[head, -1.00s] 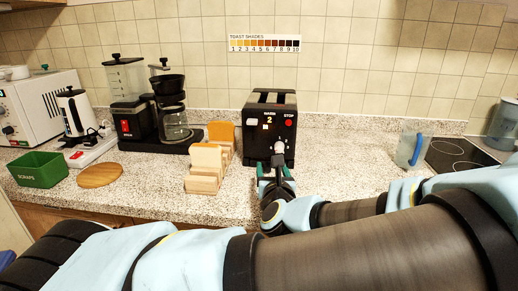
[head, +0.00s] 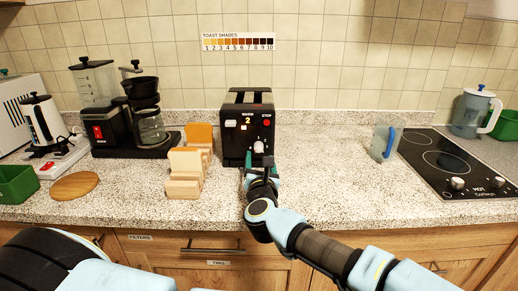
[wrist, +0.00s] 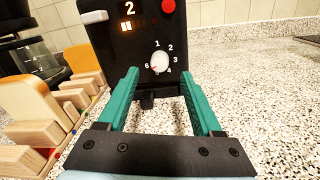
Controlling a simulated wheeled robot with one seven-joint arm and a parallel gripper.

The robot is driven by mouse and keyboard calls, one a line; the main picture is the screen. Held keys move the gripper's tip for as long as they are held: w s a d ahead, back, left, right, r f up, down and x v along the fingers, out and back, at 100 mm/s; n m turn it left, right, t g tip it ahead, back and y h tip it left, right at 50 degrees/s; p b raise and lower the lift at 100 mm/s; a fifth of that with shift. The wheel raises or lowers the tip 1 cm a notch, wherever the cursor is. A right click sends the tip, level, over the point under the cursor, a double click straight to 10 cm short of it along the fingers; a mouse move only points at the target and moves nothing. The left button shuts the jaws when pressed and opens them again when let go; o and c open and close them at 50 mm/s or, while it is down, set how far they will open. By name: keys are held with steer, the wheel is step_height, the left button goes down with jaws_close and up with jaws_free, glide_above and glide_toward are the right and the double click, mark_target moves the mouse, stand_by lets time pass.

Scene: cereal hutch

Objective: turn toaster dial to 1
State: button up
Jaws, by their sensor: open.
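The black toaster (head: 248,128) stands on the counter, its front facing me. Its display reads 2 in both views. The white round dial (wrist: 160,63) sits low on the toaster's front, with numbers around it; a small reddish mark shows on its lower left, but I cannot tell exactly which number it points to. The dial also shows in the head view (head: 259,147). My gripper (wrist: 159,76) is open and empty, its two green fingers apart, pointing at the toaster. The dial appears between and just beyond the fingertips, with no visible contact.
A wooden rack (head: 184,187) with bread slices (head: 199,135) stands close left of the toaster. A red stop button (wrist: 168,6) is above the dial. The coffee maker (head: 149,125) is further left.

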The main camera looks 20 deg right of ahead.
mark_target(259, 149)
steer(key=shift+p+x, duration=0.85)
steer(key=shift+x, duration=1.75)
jaws_close()
